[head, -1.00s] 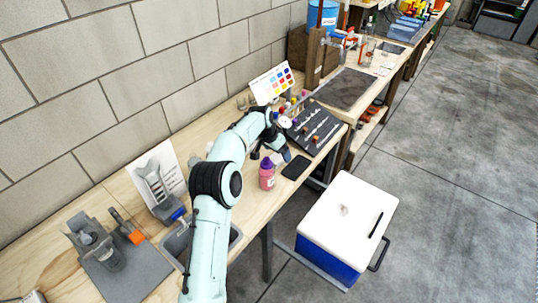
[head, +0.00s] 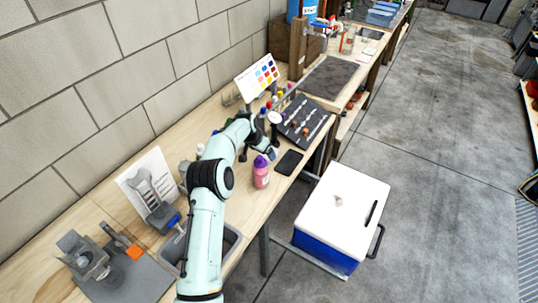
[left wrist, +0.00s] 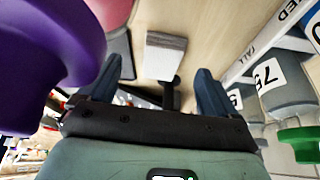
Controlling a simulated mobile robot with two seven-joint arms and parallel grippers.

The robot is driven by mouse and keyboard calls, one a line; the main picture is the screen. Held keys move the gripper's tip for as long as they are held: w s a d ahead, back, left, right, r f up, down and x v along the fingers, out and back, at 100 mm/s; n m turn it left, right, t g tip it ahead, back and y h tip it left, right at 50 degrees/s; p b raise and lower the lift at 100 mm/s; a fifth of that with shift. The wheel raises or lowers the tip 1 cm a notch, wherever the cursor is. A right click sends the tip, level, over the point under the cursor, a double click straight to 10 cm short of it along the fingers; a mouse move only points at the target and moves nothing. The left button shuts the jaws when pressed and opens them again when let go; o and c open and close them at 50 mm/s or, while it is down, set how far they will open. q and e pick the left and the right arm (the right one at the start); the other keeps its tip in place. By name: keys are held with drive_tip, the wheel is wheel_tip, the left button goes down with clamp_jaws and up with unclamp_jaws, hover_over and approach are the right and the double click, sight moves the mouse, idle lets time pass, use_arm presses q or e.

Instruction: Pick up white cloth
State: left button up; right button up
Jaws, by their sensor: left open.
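My left gripper (head: 257,152) reaches over the workbench, beside a pink bottle with a purple cap (head: 261,172). In the left wrist view the gripper (left wrist: 158,70) is open, with nothing held. A white, folded-looking block (left wrist: 165,55) lies beyond and between its fingers, apart from them; it may be the white cloth, but I cannot tell for certain. I cannot make out this block in the head view, where my arm covers part of the bench. A small pale crumpled thing (head: 339,201) lies on the cooler lid; its material is unclear. My right gripper is not in view.
The purple cap (left wrist: 45,60) is close at the left of the wrist view; labelled grey bottles (left wrist: 285,90) stand at the right. A black phone-like slab (head: 289,162) and dark tool tray (head: 303,121) lie nearby. A white-lidded blue cooler (head: 325,215) stands on open floor.

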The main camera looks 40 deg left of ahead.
sight(266, 156)
use_arm(q)
drive_tip(key=shift+w+a+f, duration=0.1)
drive_tip(key=shift+w+f, duration=0.15)
drive_tip(key=shift+f, duration=0.35)
drive_tip(key=x, duration=0.2)
drive_tip(key=p+x, duration=0.1)
drive_tip(key=x, duration=0.1)
drive_tip(key=shift+w+a+p, duration=0.2)
drive_tip(key=shift+w+p, duration=0.05)
drive_tip(key=shift+p, duration=0.05)
drive_tip(key=shift+s, duration=0.3)
drive_tip(key=shift+c, duration=1.3)
drive_tip(key=c, duration=0.9)
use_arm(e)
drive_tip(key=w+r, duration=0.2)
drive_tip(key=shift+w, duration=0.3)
